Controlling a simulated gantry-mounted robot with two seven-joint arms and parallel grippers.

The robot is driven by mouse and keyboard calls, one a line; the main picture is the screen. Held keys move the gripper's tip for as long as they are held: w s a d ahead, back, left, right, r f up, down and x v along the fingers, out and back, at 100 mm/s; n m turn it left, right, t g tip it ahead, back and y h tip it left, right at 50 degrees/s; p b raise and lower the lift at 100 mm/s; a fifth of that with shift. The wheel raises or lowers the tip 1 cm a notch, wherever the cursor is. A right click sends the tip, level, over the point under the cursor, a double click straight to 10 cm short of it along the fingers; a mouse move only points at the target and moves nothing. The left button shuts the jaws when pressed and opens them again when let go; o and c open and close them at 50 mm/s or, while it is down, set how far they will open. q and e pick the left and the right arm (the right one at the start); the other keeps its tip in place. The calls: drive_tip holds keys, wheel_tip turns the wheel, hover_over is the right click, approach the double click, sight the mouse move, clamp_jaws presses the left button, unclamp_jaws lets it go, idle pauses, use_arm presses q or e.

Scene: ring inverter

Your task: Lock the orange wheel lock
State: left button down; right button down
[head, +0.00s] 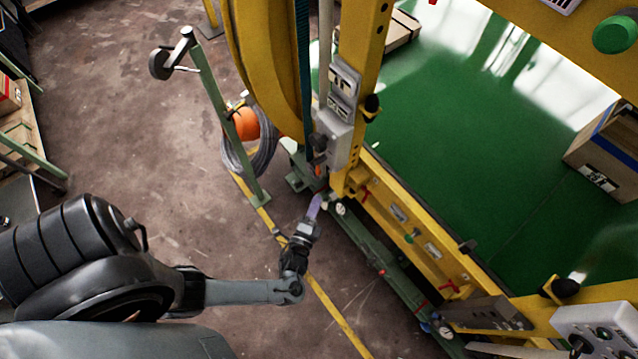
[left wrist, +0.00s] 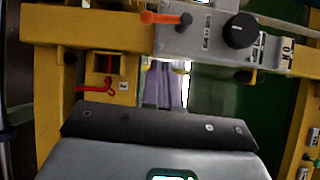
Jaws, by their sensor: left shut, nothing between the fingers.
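An orange lever (left wrist: 160,18) sticks out to the left from a grey box (left wrist: 205,35) at the top of the left wrist view. In the head view a small orange-red part (head: 318,155) shows at the grey box on the yellow post; I take it for the same lever. My left gripper (head: 316,206) is below that box, near the foot of the post. Its purplish fingers (left wrist: 166,88) are together and empty. In the left wrist view they appear below the lever, apart from it. My right gripper is not in view.
A black knob (left wrist: 240,30) is to the right of the lever. A red hook-like part (left wrist: 95,88) is in the yellow frame. An orange round thing (head: 245,123) and coiled cable (head: 238,160) hang on a green post at left. Brown floor (head: 110,130) is open at left.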

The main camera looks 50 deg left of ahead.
use_arm(q)
drive_tip(key=shift+v, duration=2)
